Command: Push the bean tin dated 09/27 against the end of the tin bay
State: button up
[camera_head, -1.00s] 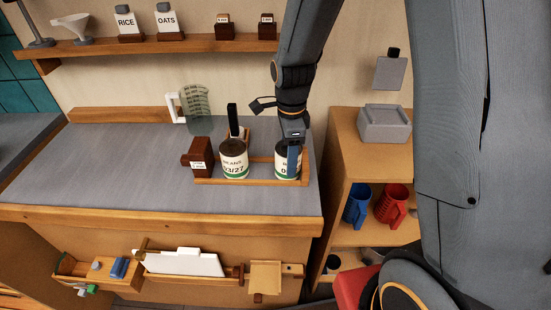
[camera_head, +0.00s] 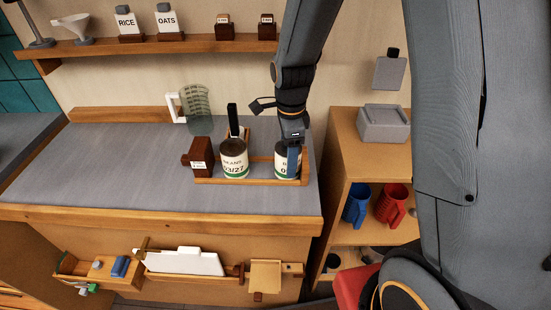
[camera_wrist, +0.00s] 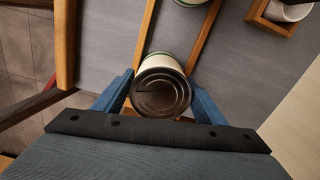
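Two bean tins with dark lids stand in the wooden tin bay (camera_head: 250,183) on the grey counter. The left tin (camera_head: 234,163) reads 03/27. The right tin (camera_head: 279,171) stands near the bay's right end, and only a "0" of its date shows. My gripper (camera_head: 292,166) points down at this right tin, one blue finger covering part of the label. In the wrist view, the right tin's lid (camera_wrist: 162,97) sits between the two blue fingers, which lie close against its sides. The gap to the bay's end is hard to judge.
A dark brown block (camera_head: 199,157) with a label stands at the bay's left end. A clear jug (camera_head: 196,110) is behind. Right of the counter, a wooden shelf unit (camera_head: 343,150) holds a grey box (camera_head: 384,123) and mugs. The counter's left side is clear.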

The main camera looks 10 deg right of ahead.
jog(key=shift+o, duration=1.3)
jog(key=shift+r, duration=0.1)
jog(key=shift+r+b, duration=1)
jog(key=shift+r, duration=2.8)
